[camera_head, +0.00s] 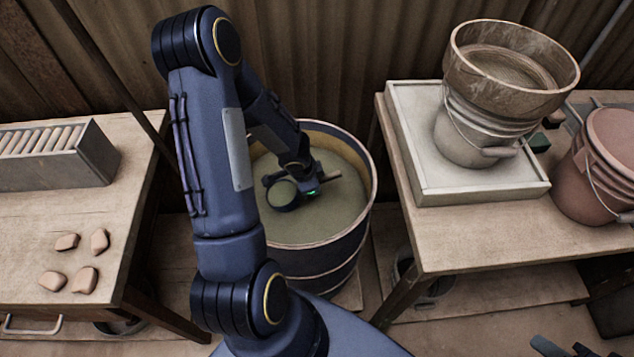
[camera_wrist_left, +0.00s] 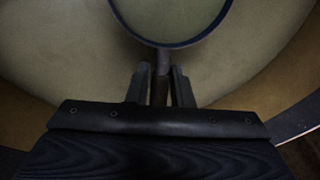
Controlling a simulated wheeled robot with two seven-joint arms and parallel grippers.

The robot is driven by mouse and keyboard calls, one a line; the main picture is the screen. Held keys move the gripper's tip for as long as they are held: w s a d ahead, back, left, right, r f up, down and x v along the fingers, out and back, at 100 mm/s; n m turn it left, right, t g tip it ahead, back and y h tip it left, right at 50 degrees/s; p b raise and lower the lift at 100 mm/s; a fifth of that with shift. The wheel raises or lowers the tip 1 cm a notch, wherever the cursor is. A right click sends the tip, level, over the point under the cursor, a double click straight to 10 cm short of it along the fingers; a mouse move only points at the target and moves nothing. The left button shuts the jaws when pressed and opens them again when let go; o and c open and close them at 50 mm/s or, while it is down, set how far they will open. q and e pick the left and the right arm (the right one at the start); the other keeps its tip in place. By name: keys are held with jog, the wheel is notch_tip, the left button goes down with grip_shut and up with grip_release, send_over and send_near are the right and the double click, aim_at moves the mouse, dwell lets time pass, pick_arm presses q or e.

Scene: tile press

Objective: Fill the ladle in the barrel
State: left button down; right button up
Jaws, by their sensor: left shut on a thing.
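The barrel (camera_head: 318,262) stands between two tables and holds murky green-grey liquid (camera_head: 335,215). My left arm reaches down into it. My left gripper (camera_head: 306,186) is low inside the barrel, shut on the handle of the ladle. The round dark-rimmed ladle bowl (camera_head: 283,194) lies at the liquid's level, left of the gripper. In the left wrist view the handle (camera_wrist_left: 160,88) runs between the fingers (camera_wrist_left: 160,90), and the bowl's rim shows at the top. The bowl's inside has the liquid's colour; I cannot tell how full it is. Dark prongs at the bottom right may be my right gripper (camera_head: 568,347).
The right table (camera_head: 455,233) carries a white tray (camera_head: 480,187) with a bucket and sieve-like tub (camera_head: 515,72), and a reddish bucket (camera_head: 607,165). The left table (camera_head: 60,220) carries a rack of tiles (camera_head: 55,153) and several loose clay pieces. A corrugated wall stands close behind.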

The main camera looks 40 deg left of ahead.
pick_arm(q)
jog(key=shift+r+p, duration=2.55)
jog(key=shift+r, duration=0.1)
jog(key=w+d+r+p, duration=0.1)
jog(key=r+p, duration=0.5)
jog(key=w+d+r+p, duration=0.1)
jog(key=w+r+p, duration=0.1)
jog(key=r+p, duration=0.4)
jog(key=shift+d+r+g+y, duration=0.2)
jog(key=shift+d+g+y, duration=0.1)
jog(key=shift+g, duration=0.1)
jog(key=shift+w, duration=0.1)
